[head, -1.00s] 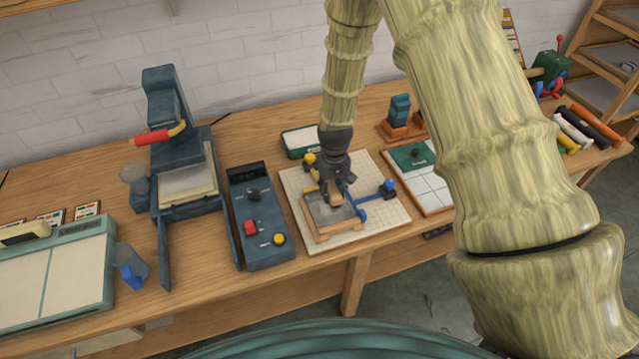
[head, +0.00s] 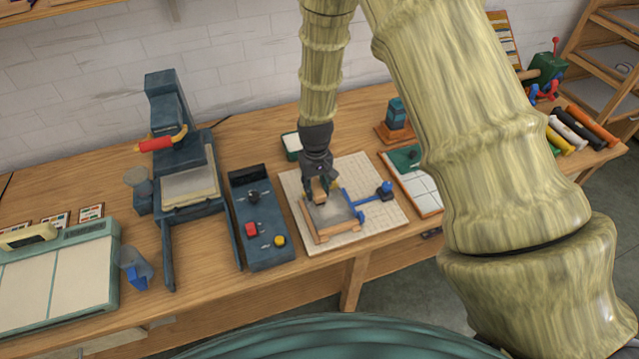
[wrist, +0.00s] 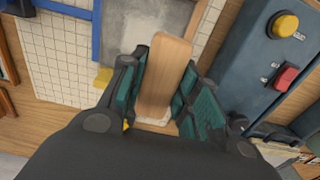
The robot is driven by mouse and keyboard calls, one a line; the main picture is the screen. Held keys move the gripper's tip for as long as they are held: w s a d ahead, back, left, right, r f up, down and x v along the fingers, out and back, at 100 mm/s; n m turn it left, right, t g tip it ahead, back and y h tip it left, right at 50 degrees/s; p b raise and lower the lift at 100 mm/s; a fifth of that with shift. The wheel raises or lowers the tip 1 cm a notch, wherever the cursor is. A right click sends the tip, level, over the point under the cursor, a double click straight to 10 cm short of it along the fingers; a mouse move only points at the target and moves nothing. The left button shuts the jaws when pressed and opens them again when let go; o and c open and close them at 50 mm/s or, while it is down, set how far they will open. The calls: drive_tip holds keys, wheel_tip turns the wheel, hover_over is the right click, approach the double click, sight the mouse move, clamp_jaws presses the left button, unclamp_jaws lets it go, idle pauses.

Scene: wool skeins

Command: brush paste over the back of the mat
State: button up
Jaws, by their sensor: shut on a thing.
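A grey mat (head: 331,213) lies inside a wooden frame with a blue bar along one side, on a pale gridded board (head: 371,225). My gripper (head: 318,194) is over the left, far part of the mat. It is shut on a flat wooden handle (wrist: 165,75), which I take to be the brush's. The handle also shows as a small tan piece in the head view (head: 320,190). The mat is at the top of the wrist view (wrist: 150,22). The brush's working end is not clear, so I cannot tell whether it touches the mat.
A dark control box (head: 262,222) with red and yellow knobs stands close left of the board. A press (head: 185,165) is farther left. A tiled panel (head: 422,190) lies to the right. Coloured rolls (head: 575,132) are at far right.

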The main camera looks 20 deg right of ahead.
sight(316, 186)
drive_tip(key=shift+r+p, duration=0.8)
drive_tip(key=shift+r, duration=0.9)
